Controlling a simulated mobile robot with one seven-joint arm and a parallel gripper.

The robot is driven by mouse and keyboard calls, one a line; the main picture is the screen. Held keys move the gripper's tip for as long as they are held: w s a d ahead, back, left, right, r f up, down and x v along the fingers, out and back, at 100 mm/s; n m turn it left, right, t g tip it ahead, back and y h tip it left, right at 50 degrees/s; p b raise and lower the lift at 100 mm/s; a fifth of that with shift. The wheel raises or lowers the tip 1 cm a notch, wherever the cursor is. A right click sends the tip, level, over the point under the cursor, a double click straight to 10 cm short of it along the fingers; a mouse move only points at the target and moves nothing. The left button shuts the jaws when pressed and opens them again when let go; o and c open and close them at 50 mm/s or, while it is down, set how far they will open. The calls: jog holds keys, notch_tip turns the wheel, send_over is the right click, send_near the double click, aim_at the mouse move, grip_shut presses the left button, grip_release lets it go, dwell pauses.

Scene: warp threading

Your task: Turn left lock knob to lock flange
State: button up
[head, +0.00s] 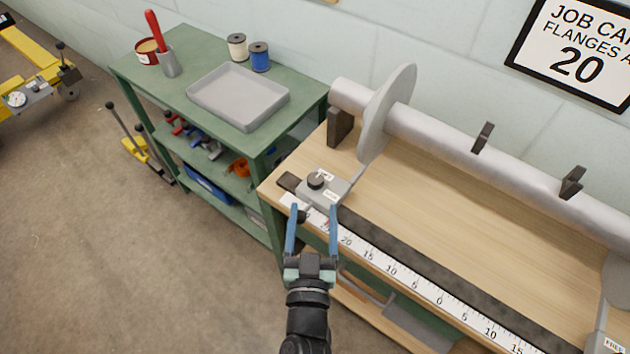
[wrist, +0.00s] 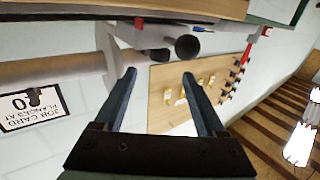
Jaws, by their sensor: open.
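The left flange (head: 388,113) is a grey disc on the grey roller. A small grey carriage block (head: 335,193) below it sits on the dark rail at the bench's left end. A second dark round knob (head: 300,216) shows at the block's front, near my left finger. A dark round knob (wrist: 187,48) faces the camera in the wrist view; I cannot tell which one it is. My gripper (head: 314,207) is open, with blue fingers, just in front of the block. It shows empty in the wrist view (wrist: 160,73).
A white ruler (head: 393,270) runs along the front of the wooden bench (head: 470,225). Another carriage (head: 607,342) is at the lower right. A green shelf cart with a grey tray (head: 238,95) stands left. A job card (head: 580,52) reading 20 hangs on the wall.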

aim_at(315, 186)
jog(key=w, duration=0.7)
jog(key=shift+w+d, duration=0.15)
grip_shut()
